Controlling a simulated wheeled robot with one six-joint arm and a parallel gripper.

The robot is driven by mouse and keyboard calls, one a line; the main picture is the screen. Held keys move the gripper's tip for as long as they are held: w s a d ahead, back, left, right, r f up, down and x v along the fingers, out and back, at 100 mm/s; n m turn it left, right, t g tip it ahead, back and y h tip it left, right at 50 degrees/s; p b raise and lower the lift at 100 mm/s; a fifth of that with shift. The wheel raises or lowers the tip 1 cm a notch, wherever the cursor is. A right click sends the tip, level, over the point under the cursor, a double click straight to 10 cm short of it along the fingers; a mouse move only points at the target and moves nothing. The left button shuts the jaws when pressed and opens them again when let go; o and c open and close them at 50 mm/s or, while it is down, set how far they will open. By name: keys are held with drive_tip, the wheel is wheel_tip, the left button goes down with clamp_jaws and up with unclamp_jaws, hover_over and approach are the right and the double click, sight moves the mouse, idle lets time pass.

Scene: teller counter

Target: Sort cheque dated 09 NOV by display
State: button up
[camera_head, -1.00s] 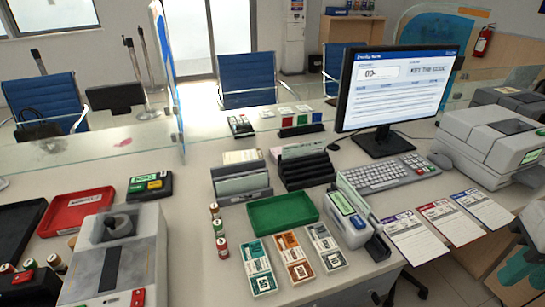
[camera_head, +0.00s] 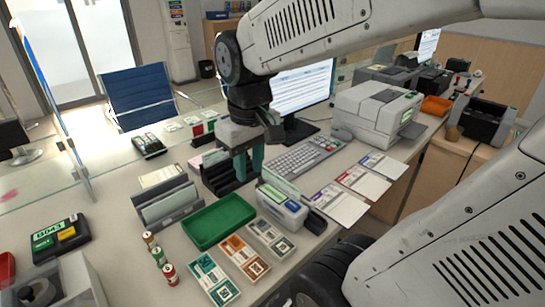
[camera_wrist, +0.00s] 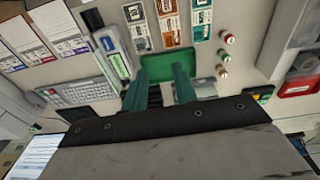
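My gripper (camera_head: 249,170) points down over the black slotted rack (camera_head: 222,186) in front of the monitor. Its two teal fingers stand apart with nothing between them in the wrist view (camera_wrist: 163,76). A cheque stands upright in a small grey-white device (camera_head: 284,208) right of the green tray (camera_head: 218,222); the device also shows in the wrist view (camera_wrist: 113,42). Another grey rack (camera_head: 168,208) at left holds pale slips. The monitor display (camera_head: 305,87) is partly covered by my arm, and its text is too small to read. No cheque date is legible.
A keyboard (camera_head: 304,155), printed forms (camera_head: 363,180) and a printer (camera_head: 377,113) are to the right. A glass screen (camera_head: 50,105) stands at left.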

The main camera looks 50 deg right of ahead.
drive_tip(key=w+d+f, duration=0.6)
drive_tip(key=w+d, duration=0.2)
drive_tip(key=d, duration=0.2)
drive_tip(key=g, duration=0.1)
hover_over(280, 177)
wheel_tip(280, 177, down, 6)
drive_tip(key=shift+d+f, duration=0.1)
drive_tip(key=shift+f, duration=4.15)
clamp_jaws()
wheel_tip(280, 177, up, 12)
drive_tip(key=shift+f, duration=0.25)
